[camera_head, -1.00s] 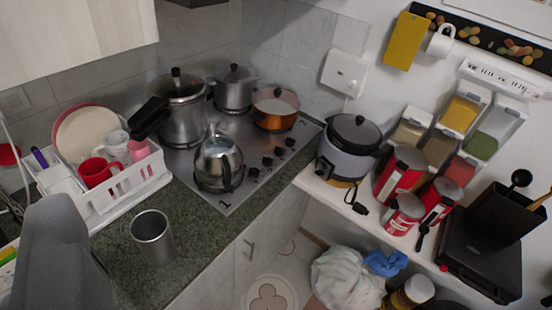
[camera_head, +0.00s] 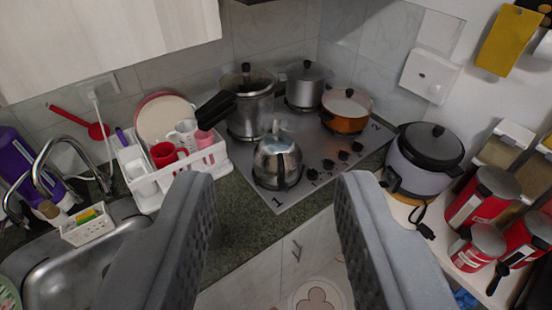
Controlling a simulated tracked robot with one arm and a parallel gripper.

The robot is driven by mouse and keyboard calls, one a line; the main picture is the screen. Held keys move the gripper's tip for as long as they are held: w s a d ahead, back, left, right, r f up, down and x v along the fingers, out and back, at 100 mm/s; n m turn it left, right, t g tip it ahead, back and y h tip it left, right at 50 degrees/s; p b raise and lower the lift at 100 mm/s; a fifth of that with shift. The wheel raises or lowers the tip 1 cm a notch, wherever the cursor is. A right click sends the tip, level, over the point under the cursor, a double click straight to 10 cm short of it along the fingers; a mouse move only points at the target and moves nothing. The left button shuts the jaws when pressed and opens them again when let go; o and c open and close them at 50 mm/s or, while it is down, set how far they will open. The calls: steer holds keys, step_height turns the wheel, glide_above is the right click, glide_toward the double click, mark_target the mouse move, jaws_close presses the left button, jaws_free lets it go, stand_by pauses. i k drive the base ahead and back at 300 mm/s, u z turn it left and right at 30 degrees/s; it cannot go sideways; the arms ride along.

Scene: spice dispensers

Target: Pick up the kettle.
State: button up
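The kettle (camera_head: 277,163) is shiny metal with a dark handle and stands on the near left part of the steel cooktop (camera_head: 311,190). It is upright, and its spout and handle are hard to make out. My gripper (camera_head: 272,185) shows as two large grey fingers at the left and right of the picture, spread wide apart. It is open and empty. The kettle appears in the gap between the fingers, beyond the fingertips and not touching them.
A pressure cooker (camera_head: 250,109), a steel pot (camera_head: 306,86) and a copper pan (camera_head: 346,112) stand behind the kettle. A white dish rack (camera_head: 196,166) is to its left, a rice cooker (camera_head: 428,157) to its right. A sink (camera_head: 70,262) is at lower left.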

mark_target(281, 169)
steer(key=z, duration=0.1)
steer(key=i, duration=1)
steer(key=u, duration=0.1)
